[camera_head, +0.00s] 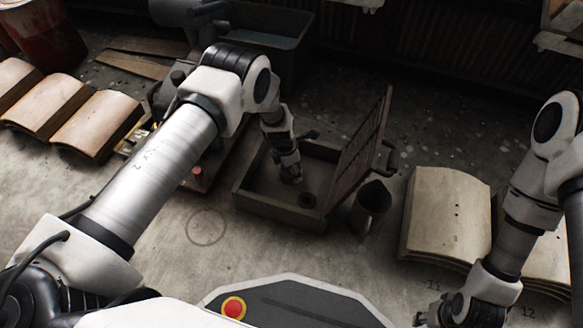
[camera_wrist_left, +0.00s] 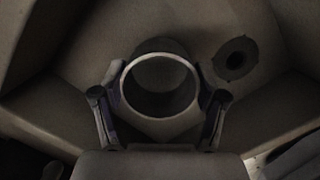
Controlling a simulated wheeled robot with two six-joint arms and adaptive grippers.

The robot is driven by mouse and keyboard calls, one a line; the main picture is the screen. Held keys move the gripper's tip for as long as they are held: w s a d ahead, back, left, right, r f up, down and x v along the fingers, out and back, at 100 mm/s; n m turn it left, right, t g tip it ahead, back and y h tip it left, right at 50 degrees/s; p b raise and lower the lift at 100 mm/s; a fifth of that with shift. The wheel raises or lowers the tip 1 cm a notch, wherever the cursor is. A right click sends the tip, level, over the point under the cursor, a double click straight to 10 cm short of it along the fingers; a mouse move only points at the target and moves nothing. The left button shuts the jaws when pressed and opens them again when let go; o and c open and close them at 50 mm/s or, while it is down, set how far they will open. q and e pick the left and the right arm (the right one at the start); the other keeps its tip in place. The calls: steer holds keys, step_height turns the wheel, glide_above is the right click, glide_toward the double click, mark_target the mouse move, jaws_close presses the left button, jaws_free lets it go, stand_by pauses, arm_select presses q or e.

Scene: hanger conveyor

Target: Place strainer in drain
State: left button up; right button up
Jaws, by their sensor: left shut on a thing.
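The strainer (camera_wrist_left: 160,88) is a grey, round, open-topped piece. My left gripper (camera_wrist_left: 160,110) is shut on it, with one finger on each side. In the head view, my left gripper (camera_head: 290,172) reaches down into an open box-like basin (camera_head: 262,207), and the strainer is mostly hidden by the gripper there. The drain (camera_head: 307,200) is a dark round hole in the basin floor, a little nearer than the gripper and to its right. In the left wrist view, the drain (camera_wrist_left: 236,58) is up and right of the strainer, apart from it. My right gripper (camera_head: 432,316) is low at the right, its fingers unclear.
A hinged lid (camera_head: 365,140) stands raised along the basin's right side. Curved wooden boards (camera_head: 445,215) are stacked at the right, and more boards (camera_head: 95,125) lie at the left.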

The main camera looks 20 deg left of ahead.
arm_select(q)
steer(key=shift+f, duration=0.25)
steer(key=o, duration=1.3)
step_height(320, 180, up, 13)
steer(key=s+a+p, duration=0.1)
steer(key=p, duration=0.7)
steer(key=s+a+f+m+y, duration=0.1)
steer(key=s+a+f+m, duration=0.15)
steer(key=s+m, duration=0.4)
steer(key=s+a+f+m+y, duration=0.15)
steer(key=s+a+m, duration=0.25)
steer(key=s, duration=0.5)
steer(key=s+r+m, duration=0.1)
steer(key=s+m, duration=0.4)
steer(key=s, duration=0.1)
steer(key=s+r+m+h, duration=0.1)
steer(key=s+m, duration=0.4)
steer(key=s, duration=0.1)
steer(key=s+r+m+g, duration=0.1)
steer(key=s+r+m, duration=0.1)
steer(key=s+m, duration=0.3)
steer(key=shift+s+m, duration=0.35)
steer(key=shift+s, duration=0.55)
